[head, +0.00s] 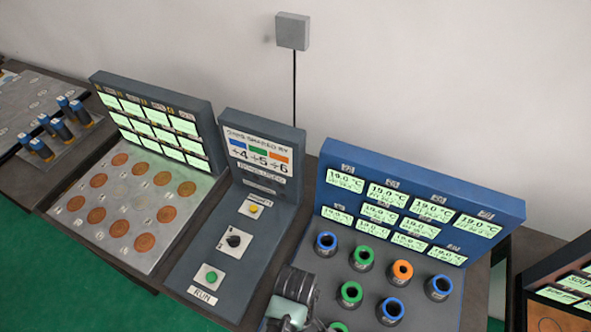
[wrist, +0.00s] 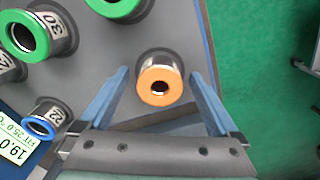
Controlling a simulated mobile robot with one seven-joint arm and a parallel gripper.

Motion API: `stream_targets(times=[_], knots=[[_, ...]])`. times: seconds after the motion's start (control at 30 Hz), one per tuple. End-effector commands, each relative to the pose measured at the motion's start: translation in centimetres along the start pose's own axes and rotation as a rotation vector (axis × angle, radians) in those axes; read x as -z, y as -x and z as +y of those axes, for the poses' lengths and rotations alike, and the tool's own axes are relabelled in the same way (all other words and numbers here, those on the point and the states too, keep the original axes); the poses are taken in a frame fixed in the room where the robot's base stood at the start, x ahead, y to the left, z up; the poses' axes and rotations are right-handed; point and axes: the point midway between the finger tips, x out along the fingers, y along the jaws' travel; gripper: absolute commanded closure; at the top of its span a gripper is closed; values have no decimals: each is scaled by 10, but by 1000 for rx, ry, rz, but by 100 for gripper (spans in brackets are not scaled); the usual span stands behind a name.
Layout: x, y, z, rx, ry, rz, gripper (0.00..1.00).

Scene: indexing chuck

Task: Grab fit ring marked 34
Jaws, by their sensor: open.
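In the wrist view an orange-topped ring (wrist: 160,85) on a dark grey stub sits between the two blue fingers of my gripper (wrist: 160,76). The fingers are open, one on each side of it, with a visible gap. I cannot read a number on this ring. A green ring marked 30 (wrist: 24,36) and a blue ring marked 22 (wrist: 40,127) stand to its left. In the head view my arm's end covers the near left of the ring board; another orange ring (head: 402,271) stands there among blue and green ones. No 34 is legible.
The ring board has a blue back panel (head: 420,190) with lit temperature readouts. Left of it stands a control console with a green RUN button (head: 210,278), then a plate of copper discs (head: 145,242). Green floor (wrist: 270,80) lies right of the board in the wrist view.

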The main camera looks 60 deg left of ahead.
Motion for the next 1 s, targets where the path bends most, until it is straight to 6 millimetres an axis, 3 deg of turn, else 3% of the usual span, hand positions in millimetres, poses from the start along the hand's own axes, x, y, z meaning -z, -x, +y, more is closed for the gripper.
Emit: stream_targets(times=[0.17,0.7,1.0], knots=[[0,0,0,-1,0,1,3],[0,0,0,0,0,0,99],[1,1,1,-2,0,2,100]])
